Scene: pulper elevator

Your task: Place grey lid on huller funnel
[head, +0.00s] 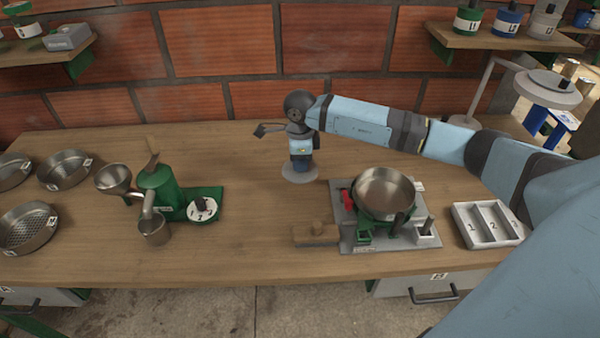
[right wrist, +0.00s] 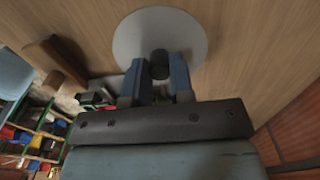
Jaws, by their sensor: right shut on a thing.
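The grey lid (head: 297,177) is a flat round disc near the middle of the table in the head view. It also fills the top of the right wrist view (right wrist: 135,35), with its dark knob (right wrist: 160,62) between the fingers. My right gripper (head: 301,164) points down and is shut on this knob. Whether the lid touches the table or hangs just above it, I cannot tell. The green huller (head: 160,188) stands to the left, its steel funnel (head: 113,178) open on top and uncovered. My left gripper is not in view.
Steel pans (head: 65,172) lie far left. A pan on a burner (head: 383,190), a wooden block (head: 316,235) and a numbered tray (head: 487,224) are right. Table between scale and lid is clear.

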